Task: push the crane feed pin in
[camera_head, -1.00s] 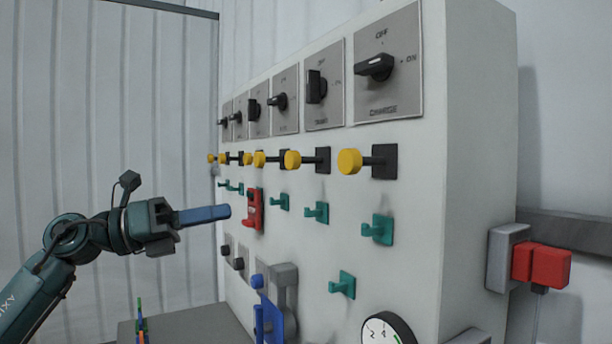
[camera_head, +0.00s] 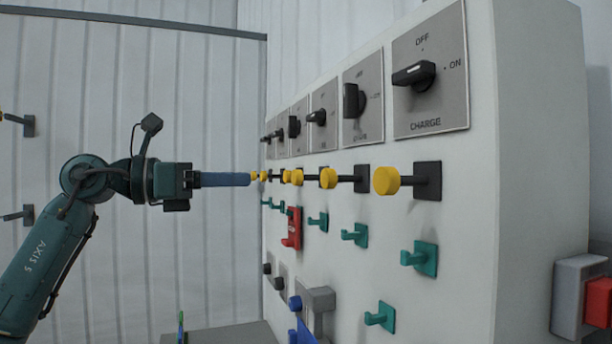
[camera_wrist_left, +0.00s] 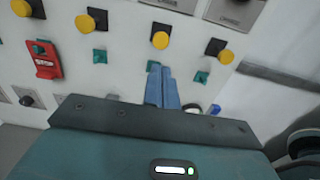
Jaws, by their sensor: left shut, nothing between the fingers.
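A row of yellow-knobbed pins on black rods sticks out of the pale panel. The nearest pin (camera_head: 386,180) is under the CHARGE switch; the farther pins (camera_head: 328,178) run back to the left. I cannot tell which one is the crane feed pin, as the other labels are too small to read. My left gripper (camera_head: 250,179) is shut and empty, its blue fingers level with the knob row and pointing at the panel. In the left wrist view its fingertips (camera_wrist_left: 160,70) are just below one yellow knob (camera_wrist_left: 160,40); contact is not clear. My right gripper is out of view.
Black rotary switches (camera_head: 414,76) sit above the pins. Teal hooks (camera_head: 420,258) and a red tag (camera_head: 291,228) are below them. A blue-handled part (camera_head: 303,325) juts out lower down. A red plug box (camera_head: 599,302) is on the right side.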

